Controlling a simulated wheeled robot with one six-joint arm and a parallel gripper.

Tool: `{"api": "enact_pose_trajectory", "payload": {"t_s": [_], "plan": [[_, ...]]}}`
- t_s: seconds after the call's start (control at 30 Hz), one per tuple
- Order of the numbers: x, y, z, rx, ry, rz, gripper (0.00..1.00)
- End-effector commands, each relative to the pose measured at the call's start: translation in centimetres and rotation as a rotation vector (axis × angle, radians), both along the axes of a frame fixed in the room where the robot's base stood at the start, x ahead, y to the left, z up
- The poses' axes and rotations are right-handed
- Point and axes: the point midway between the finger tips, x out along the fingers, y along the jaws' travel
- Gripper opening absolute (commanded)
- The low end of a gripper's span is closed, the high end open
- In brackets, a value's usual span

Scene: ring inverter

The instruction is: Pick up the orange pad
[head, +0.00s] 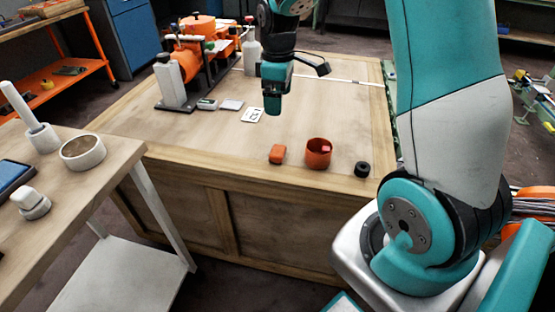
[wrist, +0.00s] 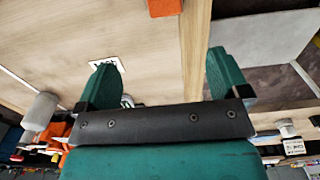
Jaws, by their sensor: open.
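The orange pad (head: 277,154) lies on the wooden table (head: 215,150) near its front edge, left of an orange cup. In the wrist view an orange block (wrist: 166,7), which looks like the pad, shows at the top edge, partly cut off. My gripper (head: 272,108) hangs above the table, behind and higher than the pad in the head view. In the wrist view its two green fingers (wrist: 160,82) are spread wide with nothing between them. The gripper is open and apart from the pad.
The orange cup (head: 318,154) holds a small pinkish thing. A black ring-shaped part (head: 362,169) sits to its right. A white printed card (head: 252,115) lies further back. An orange machine (head: 195,50) stands at the back left. The table left of the pad is clear.

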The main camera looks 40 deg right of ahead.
Motion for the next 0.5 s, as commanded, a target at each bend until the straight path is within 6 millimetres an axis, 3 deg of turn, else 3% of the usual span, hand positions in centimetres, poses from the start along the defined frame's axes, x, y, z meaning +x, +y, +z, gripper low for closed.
{"api": "enact_pose_trajectory", "payload": {"t_s": [0.3, 0.5], "plan": [[-0.2, 0.1, -7.3, 0.002, 0.005, 0.001, 0.94], [-0.1, 0.2, -10.3, 0.002, 0.003, 0.001, 0.94]]}}
